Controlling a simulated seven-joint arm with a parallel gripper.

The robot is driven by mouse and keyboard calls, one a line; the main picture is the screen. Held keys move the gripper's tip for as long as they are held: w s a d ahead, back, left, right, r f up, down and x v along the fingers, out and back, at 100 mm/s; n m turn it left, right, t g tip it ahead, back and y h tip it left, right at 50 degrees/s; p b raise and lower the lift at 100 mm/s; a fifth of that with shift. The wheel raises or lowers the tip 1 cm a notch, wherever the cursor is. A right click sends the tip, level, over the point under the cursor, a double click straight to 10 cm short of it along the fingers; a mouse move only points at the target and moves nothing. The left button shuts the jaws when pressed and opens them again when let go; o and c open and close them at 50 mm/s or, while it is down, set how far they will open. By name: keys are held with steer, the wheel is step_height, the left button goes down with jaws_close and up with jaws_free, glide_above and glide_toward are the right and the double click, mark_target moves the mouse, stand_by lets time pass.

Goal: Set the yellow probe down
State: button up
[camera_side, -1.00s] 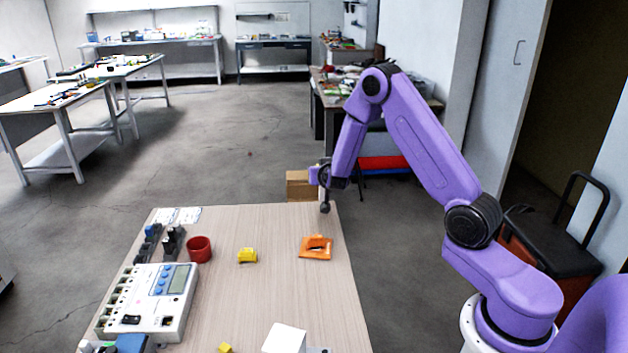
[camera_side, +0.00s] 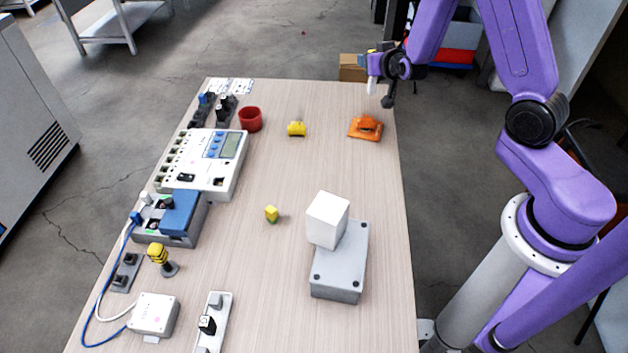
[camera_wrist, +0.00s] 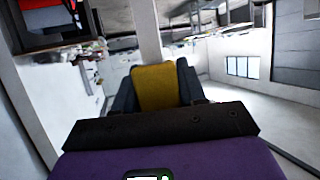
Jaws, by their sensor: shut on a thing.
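In the wrist view my gripper (camera_wrist: 155,74) is shut on a yellow block-like piece (camera_wrist: 154,90), which sits between the two dark grey fingers. Its lower part is hidden behind the dark gripper bar, and I cannot tell its full shape. In the side view my gripper (camera_side: 375,66) is raised by the table's far right corner, beyond the orange item. The held piece is too small there to make out clearly. The wrist view looks across the room and shows no tabletop under the piece.
Devices line the left side. The middle is mostly clear.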

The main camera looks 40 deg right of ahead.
steer(key=s+a+f+n+g+y, duration=0.1)
steer(key=s+a+n+y, duration=0.3)
steer(key=a, duration=0.6)
steer(key=s+a+f+n+g+y, duration=0.1)
steer(key=s+a+f+n+y, duration=0.1)
steer(key=a+n+y, duration=0.6)
steer(key=s+a+f+n+g+y, duration=0.1)
steer(key=s+a+n+y, duration=0.15)
steer(key=a, duration=0.95)
steer(key=shift+m+y, duration=0.25)
steer(key=shift+m, duration=0.1)
steer(key=shift+s+a+f, duration=0.1)
steer(key=shift+f, duration=1.9)
steer(key=shift+s+a+f, duration=0.1)
steer(key=shift+f, duration=1.9)
steer(key=shift+f, duration=0.15)
steer(key=o, duration=1.1)
steer(key=shift+r, duration=0.2)
steer(key=shift+v, duration=6)
